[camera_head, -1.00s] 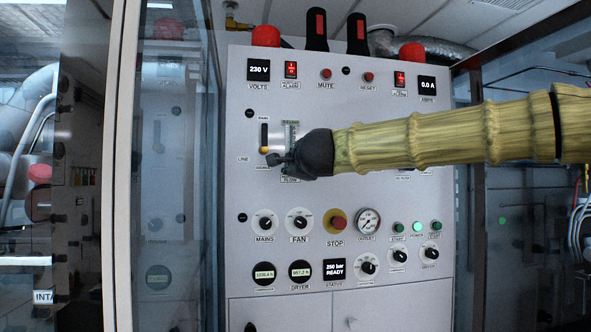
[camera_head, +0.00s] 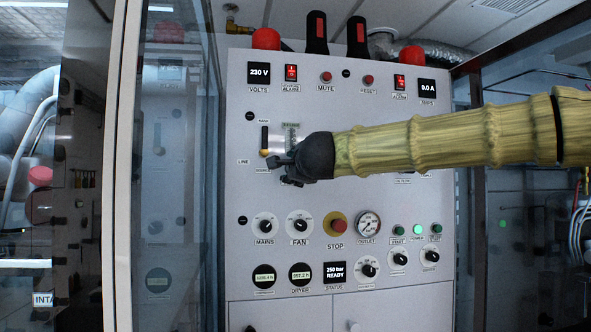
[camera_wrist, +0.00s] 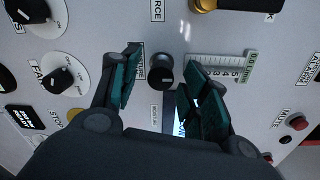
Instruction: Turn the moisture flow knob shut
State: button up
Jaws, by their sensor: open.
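A small black knob (camera_wrist: 160,71) with a metallic collar stands on the white panel in the wrist view. A label beside it appears to read MOISTURE. My gripper (camera_head: 284,168) is open, close to the panel's left-middle part. In the wrist view its two teal-padded fingers stand on either side of the knob, with visible gaps; I cannot tell how deep the tips reach around it. In the head view my gripper hides this knob.
A printed flow scale (camera_wrist: 223,66) lies beside the right finger in the wrist view. The fan knob (camera_head: 300,225), mains knob (camera_head: 264,226), red stop button (camera_head: 337,225) and outlet gauge (camera_head: 368,226) sit below my gripper. A glass door (camera_head: 170,200) stands at left.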

jog(key=v, duration=1.2)
jog(key=shift+w, duration=0.1)
